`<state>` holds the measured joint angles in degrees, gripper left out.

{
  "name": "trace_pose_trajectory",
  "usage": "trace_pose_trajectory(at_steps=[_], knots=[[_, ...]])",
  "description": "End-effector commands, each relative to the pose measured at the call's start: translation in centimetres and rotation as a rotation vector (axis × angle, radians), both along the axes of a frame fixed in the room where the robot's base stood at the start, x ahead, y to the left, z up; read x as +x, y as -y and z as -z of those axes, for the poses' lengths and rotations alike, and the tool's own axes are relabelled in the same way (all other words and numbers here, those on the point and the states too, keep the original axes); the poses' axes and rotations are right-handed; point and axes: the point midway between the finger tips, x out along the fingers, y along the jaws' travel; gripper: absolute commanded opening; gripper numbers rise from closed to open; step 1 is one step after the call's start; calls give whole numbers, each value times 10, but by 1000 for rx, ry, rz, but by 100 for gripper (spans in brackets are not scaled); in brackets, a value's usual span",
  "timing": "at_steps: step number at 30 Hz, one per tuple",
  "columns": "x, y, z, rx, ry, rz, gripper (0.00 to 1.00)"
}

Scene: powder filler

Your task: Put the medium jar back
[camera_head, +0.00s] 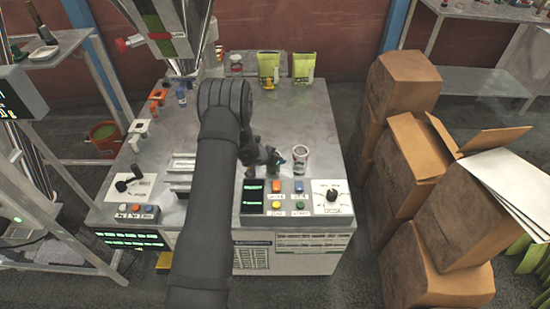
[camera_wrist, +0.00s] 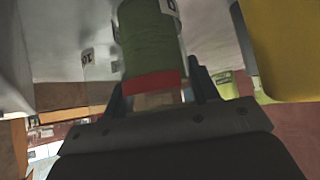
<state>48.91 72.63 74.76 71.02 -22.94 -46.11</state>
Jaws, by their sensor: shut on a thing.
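My gripper (camera_head: 270,160) is over the metal worktable (camera_head: 322,113), just behind the front control panel. In the wrist view, a jar with green contents and a red band at one end (camera_wrist: 150,42) sits between the two dark fingers (camera_wrist: 160,95), which are shut on it.
A red-topped jar (camera_head: 236,63), an orange bottle (camera_head: 268,83) and two green pouches (camera_head: 303,68) stand at the table's back. The control panel (camera_head: 296,198) is in front. Cardboard boxes (camera_head: 408,160) are stacked at the right. The table's right side behind the cup is clear.

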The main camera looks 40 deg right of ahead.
Motion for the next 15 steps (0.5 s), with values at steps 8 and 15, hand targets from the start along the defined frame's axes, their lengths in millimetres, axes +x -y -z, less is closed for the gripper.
trace_pose_trajectory(at_steps=[8, 15], knots=[[0, 0, 1, -1, 0, 0, 24], [0, 0, 8, 0, -1, 0, 62]])
